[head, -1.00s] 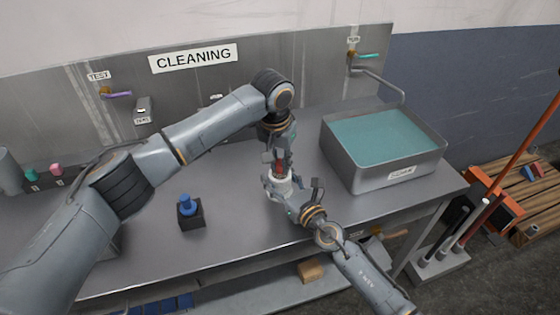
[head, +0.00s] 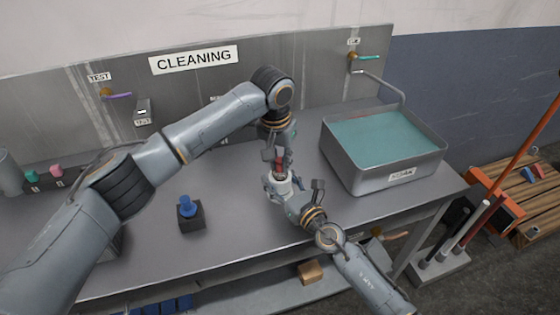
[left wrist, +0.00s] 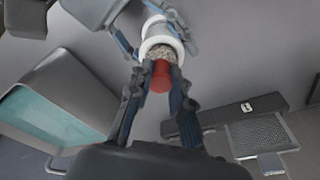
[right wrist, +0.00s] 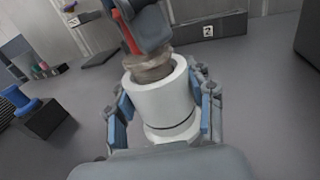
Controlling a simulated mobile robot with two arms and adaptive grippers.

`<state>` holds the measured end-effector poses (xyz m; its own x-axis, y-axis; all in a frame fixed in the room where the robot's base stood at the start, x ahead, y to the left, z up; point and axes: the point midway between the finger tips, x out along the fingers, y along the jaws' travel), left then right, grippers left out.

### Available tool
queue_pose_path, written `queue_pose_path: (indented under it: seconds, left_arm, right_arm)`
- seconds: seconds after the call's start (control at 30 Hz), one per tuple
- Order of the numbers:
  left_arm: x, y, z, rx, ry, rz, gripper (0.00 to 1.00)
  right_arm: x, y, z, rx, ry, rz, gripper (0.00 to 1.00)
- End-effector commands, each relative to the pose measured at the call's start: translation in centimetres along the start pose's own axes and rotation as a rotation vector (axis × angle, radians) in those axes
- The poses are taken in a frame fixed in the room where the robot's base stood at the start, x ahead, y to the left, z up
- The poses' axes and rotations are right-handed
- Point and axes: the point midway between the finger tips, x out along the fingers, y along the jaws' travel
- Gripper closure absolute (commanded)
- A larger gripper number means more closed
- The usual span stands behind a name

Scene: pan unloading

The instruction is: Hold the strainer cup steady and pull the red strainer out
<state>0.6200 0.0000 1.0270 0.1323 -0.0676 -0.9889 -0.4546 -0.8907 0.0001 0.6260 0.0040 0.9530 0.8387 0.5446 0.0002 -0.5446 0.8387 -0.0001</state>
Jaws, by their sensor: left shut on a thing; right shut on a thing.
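The strainer cup is a white cylinder (right wrist: 160,104), also in the head view (head: 281,187). My right gripper (right wrist: 162,112) is shut on it, with a blue-padded finger on each side. The red strainer (left wrist: 160,76) is above the cup, its brownish mesh part (right wrist: 150,68) showing over the rim. The mesh's lower end is hidden in the cup, so I cannot tell how deep it sits. My left gripper (left wrist: 157,84) is shut on the strainer's red part from above. Strainer and cup look roughly in line.
A grey basin of teal water (head: 330,148) stands to the right on the metal bench (head: 150,262). A blue object (head: 187,203) sits on a black block (head: 191,219) to the left. A low dark stand with a mesh plate (left wrist: 262,132) is behind. Bench at front left is clear.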

Motion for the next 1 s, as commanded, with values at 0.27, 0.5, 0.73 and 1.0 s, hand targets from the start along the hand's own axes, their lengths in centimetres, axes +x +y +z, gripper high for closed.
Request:
queue_pose_path:
  seconds: [0.27, 0.5, 0.73, 1.0]
  left_arm:
    - [-1.0, 0.0, -0.2, 0.001, 0.002, 0.000, 1.00]
    - [-1.9, 0.0, -0.3, 0.000, 0.001, 0.000, 1.00]
    - [-2.9, 0.1, -0.5, 0.000, 0.002, 0.001, 1.00]
    - [-4.0, 0.0, -0.6, 0.000, 0.002, 0.000, 1.00]
  right_arm:
    - [0.0, 0.0, 0.0, 0.000, 0.000, 0.000, 0.84]
    - [0.0, 0.0, 0.0, 0.000, 0.000, 0.000, 0.84]
    - [0.0, 0.0, 0.0, 0.000, 0.000, 0.000, 0.84]
    - [0.0, 0.0, 0.0, 0.000, 0.000, 0.000, 0.84]
